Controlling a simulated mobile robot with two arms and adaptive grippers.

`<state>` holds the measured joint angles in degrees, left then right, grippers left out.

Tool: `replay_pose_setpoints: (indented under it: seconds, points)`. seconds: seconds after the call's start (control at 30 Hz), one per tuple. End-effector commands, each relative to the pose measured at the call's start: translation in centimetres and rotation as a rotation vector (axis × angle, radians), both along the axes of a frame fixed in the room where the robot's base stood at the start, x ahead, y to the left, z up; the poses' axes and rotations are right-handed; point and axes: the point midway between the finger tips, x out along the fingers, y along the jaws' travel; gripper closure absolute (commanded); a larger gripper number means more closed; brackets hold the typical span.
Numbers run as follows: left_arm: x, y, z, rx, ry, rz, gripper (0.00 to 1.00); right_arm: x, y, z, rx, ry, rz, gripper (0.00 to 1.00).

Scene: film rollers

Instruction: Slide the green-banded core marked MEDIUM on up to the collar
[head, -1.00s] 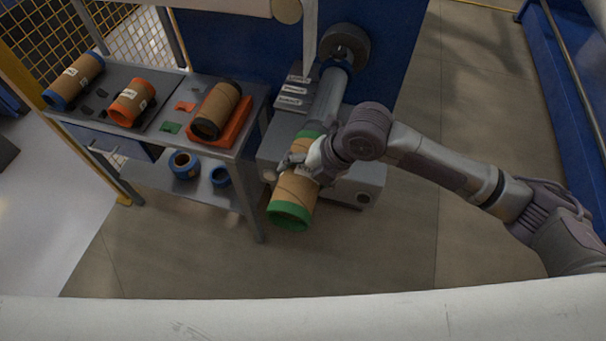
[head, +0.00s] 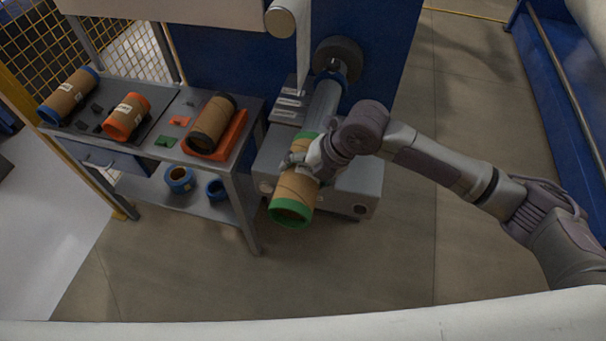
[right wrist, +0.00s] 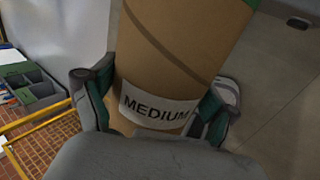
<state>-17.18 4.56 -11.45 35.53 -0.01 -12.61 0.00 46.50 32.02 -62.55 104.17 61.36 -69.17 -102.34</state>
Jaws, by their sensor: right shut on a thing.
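The green-banded core (head: 296,190) is a brown tube with a green band at each end. Its label reads MEDIUM in the right wrist view (right wrist: 158,108). My right gripper (head: 304,163) is shut around its middle, with a finger on either side. The core's far end is at the near end of the grey shaft (head: 323,102), in line with it; the overlap is hard to judge. A blue ring, seemingly the collar (head: 336,75), sits at the shaft's far end before a dark round flange (head: 338,56). My left gripper is out of view.
A grey bench (head: 181,98) at left holds a blue-banded core (head: 68,95), an orange-banded core (head: 126,116) and a black-banded core (head: 211,123) on an orange cradle. A grey machine base (head: 350,185) lies below the shaft. Open floor is in front.

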Motion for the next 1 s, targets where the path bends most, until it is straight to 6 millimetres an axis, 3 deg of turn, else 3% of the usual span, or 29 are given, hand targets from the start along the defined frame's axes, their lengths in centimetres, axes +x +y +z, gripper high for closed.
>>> replay_pose_setpoints:
  seconds: [0.6, 1.0]
  points:
    - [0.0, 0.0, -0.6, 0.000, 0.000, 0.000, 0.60, 3.0, -0.9, 0.1, 0.001, -0.003, 0.000, 0.62]
    - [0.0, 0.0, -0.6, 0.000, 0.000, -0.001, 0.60, 3.3, -1.1, 0.1, 0.002, -0.001, 0.000, 0.62]
